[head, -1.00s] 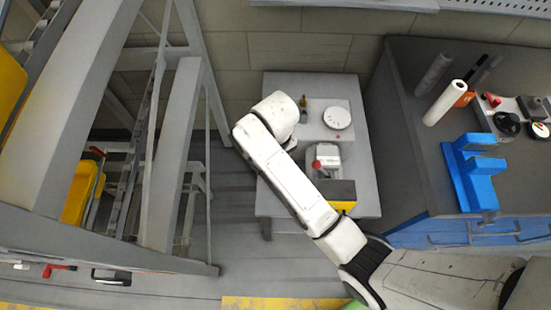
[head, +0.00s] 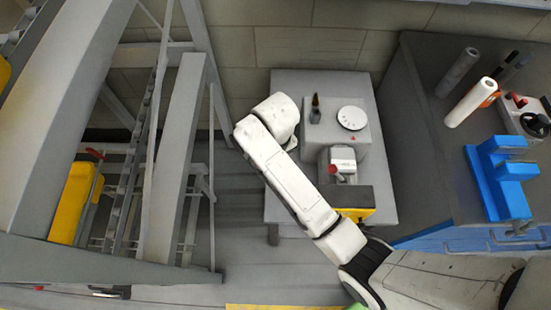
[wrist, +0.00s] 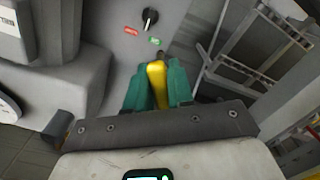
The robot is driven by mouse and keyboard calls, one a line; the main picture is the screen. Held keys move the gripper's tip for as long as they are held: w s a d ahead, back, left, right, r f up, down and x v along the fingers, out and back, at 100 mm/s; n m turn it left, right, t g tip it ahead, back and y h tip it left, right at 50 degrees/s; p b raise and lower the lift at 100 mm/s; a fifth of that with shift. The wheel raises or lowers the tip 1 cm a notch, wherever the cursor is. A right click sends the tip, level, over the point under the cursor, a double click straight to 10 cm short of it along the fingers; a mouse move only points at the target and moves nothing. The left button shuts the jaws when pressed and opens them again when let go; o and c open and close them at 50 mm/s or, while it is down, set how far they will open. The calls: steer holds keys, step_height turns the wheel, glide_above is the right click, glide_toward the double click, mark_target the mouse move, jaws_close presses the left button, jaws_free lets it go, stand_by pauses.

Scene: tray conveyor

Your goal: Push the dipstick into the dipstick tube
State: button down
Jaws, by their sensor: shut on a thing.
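My gripper (wrist: 152,85) shows in the wrist view with two green fingers shut on a yellow piece (wrist: 157,88), which looks like the dipstick's handle. A small dark end sticks out past the fingertips. The rest of the dipstick is hidden. I cannot make out the dipstick tube for sure in either view.
A grey machine stand (head: 385,200) carries a white dial (head: 351,118) and a red-knobbed unit (head: 342,163). A black knob (wrist: 150,18) with red and green labels lies ahead of the fingers. A grey frame (head: 175,160) stands left; a workbench with blue blocks (head: 500,175) stands right.

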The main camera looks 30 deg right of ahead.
steer(key=shift+f+b, duration=0.3)
steer(key=shift+f, duration=0.35)
step_height(320, 180, up, 5)
steer(key=p, duration=0.4)
steer(key=shift+f+p, duration=0.1)
steer(key=shift+p, duration=0.25)
steer(key=shift+w, duration=0.1)
steer(key=w+r, duration=0.1)
steer(key=w+a+r, duration=0.1)
steer(key=w, duration=0.1)
steer(key=shift+w+a+r, duration=0.15)
steer(key=shift+w+r, duration=0.1)
steer(key=shift+r, duration=0.1)
